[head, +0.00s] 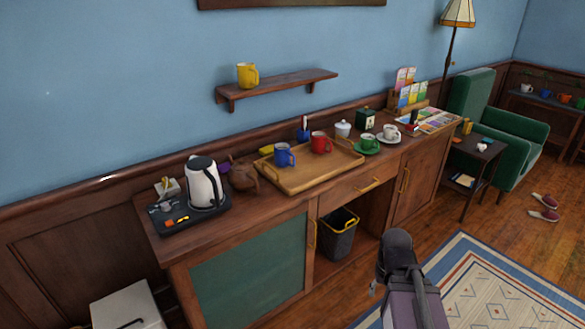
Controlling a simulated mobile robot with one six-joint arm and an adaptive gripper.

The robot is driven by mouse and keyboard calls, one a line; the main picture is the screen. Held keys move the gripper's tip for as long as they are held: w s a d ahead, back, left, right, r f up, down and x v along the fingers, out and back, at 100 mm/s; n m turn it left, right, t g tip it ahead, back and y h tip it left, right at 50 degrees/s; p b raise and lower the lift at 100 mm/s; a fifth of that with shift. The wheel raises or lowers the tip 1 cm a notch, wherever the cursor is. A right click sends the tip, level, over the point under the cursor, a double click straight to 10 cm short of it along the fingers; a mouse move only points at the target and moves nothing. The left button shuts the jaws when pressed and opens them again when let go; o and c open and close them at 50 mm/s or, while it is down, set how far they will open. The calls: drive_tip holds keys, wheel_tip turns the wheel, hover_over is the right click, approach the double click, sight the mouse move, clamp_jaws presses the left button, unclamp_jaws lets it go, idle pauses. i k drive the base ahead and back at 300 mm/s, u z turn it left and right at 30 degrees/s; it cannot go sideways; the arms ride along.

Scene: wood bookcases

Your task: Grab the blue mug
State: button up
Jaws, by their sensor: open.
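The blue mug (284,155) stands upright on the left part of a wooden tray (290,188) on the sideboard. Its handle is toward the right. A red mug (321,143) stands to its right on the same tray. My gripper (374,288) is mostly hidden by my own arm at the lower right; only a small part of it shows low in front of the sideboard. It is open, well away from the blue mug, and I see nothing held in it.
A white kettle (204,184) and a brown teapot (242,174) stand left of the tray. A green cup (368,143) and a white cup (391,132) stand to its right. A yellow mug (247,75) is on the wall shelf (285,87) above. A bin (337,235) sits in the sideboard's open bay.

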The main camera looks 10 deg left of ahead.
sight(286, 158)
drive_tip(key=z, duration=0.2)
drive_tip(key=k, duration=0.45)
drive_tip(key=u, duration=0.95)
drive_tip(key=i, duration=1)
drive_tip(key=u, duration=0.05)
